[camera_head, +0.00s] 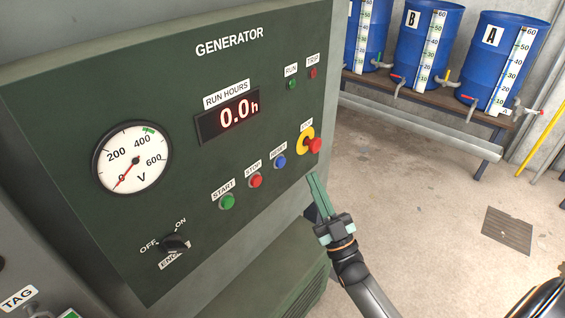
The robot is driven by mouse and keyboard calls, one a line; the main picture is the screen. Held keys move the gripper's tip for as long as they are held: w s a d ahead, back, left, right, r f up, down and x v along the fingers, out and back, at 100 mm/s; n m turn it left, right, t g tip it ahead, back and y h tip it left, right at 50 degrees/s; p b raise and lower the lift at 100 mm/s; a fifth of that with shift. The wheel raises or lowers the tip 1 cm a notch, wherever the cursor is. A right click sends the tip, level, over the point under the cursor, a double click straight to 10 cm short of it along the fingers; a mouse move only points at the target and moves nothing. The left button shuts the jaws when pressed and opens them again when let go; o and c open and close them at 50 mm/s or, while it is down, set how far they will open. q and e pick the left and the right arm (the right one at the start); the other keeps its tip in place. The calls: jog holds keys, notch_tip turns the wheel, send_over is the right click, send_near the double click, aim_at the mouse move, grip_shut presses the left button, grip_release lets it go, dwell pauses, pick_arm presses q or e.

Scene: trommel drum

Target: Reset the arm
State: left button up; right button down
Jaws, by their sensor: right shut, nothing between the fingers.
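My right gripper (314,180) is shut and empty. Its arm comes in from the lower right, and its fingertips point up beside the lower right edge of the green generator panel (100,225), below the red emergency stop button (315,146) on its yellow ring. I cannot tell whether the fingertips touch the panel. The blue reset button (280,161), red stop button (256,180) and green start button (227,201) are left of the fingertips. My left gripper is not in view.
The voltmeter (132,158) reads about zero and the run-hours display (228,121) shows 0.0h. A black engine knob (175,243) is at the panel's lower left. Blue barrels (427,45) stand on a rack at the back right. The concrete floor (400,170) is mostly clear.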

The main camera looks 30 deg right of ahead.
jog(key=s+a+f+m+g+p, duration=0.1)
jog(key=s+a+f+g, duration=0.3)
jog(key=f, duration=0.4)
jog(key=s+a+f+m+g+p, duration=0.1)
jog(key=a+f+g, duration=0.4)
jog(key=f, duration=0.4)
jog(key=s+a+f+g, duration=0.2)
jog(key=s+f+g, duration=0.2)
jog(key=s, duration=0.2)
jog(key=s+a+f+g+p, duration=0.1)
jog(key=s+a+f+g, duration=0.1)
jog(key=s+f+g, duration=0.2)
jog(key=s, duration=0.2)
jog(key=shift+s+a+f+m+g+y, duration=0.25)
jog(key=shift+s+f+m+g+y, duration=0.05)
jog(key=shift+m, duration=0.1)
jog(key=c, duration=1.6)
grip_release()
